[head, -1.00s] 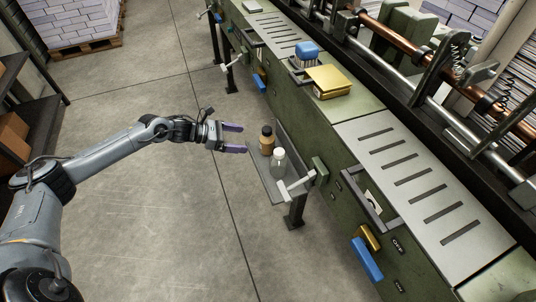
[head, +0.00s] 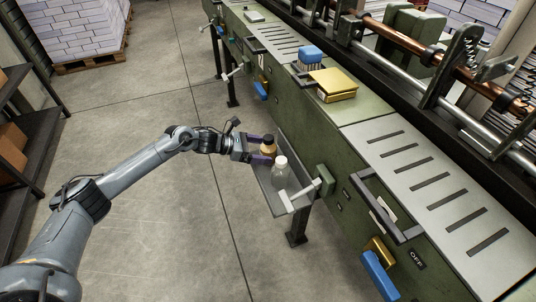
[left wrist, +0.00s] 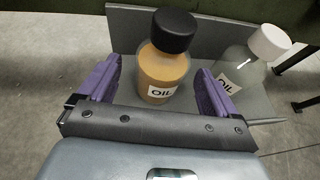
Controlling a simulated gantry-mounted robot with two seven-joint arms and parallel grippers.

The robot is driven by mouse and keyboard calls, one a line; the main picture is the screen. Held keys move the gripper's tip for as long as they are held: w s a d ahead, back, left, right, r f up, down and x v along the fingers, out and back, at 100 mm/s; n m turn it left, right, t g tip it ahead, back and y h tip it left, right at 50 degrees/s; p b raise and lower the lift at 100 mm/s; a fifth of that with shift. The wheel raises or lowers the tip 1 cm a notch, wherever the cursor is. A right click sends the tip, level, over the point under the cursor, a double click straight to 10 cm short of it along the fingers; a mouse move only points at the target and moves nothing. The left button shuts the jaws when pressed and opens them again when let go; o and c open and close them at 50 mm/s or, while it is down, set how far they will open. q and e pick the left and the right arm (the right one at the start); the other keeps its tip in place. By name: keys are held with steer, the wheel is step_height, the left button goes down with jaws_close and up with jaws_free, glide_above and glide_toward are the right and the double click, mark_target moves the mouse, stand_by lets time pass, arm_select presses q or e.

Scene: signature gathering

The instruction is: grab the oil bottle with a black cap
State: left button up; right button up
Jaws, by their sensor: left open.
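The oil bottle with a black cap (left wrist: 164,70) holds amber liquid and bears an OIL label. It stands upright on a small grey shelf (left wrist: 125,22) on the machine's side. In the head view the bottle (head: 267,145) is partly hidden by my gripper. My left gripper (left wrist: 155,88) is open, with one purple finger on each side of the bottle and visible gaps between. In the head view the left gripper (head: 260,150) is at the shelf's edge. A second oil bottle with a white cap (left wrist: 240,72) stands just right of the right finger. My right gripper is not in view.
The white-capped bottle also shows in the head view (head: 280,172), close to the black-capped one. The green machine (head: 300,130) borders the shelf on the right. The floor (head: 170,230) to the left is clear.

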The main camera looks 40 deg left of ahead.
mark_target(269, 150)
arm_select(q)
steer(key=shift+b+x, duration=0.4)
steer(key=shift+x, duration=1.1)
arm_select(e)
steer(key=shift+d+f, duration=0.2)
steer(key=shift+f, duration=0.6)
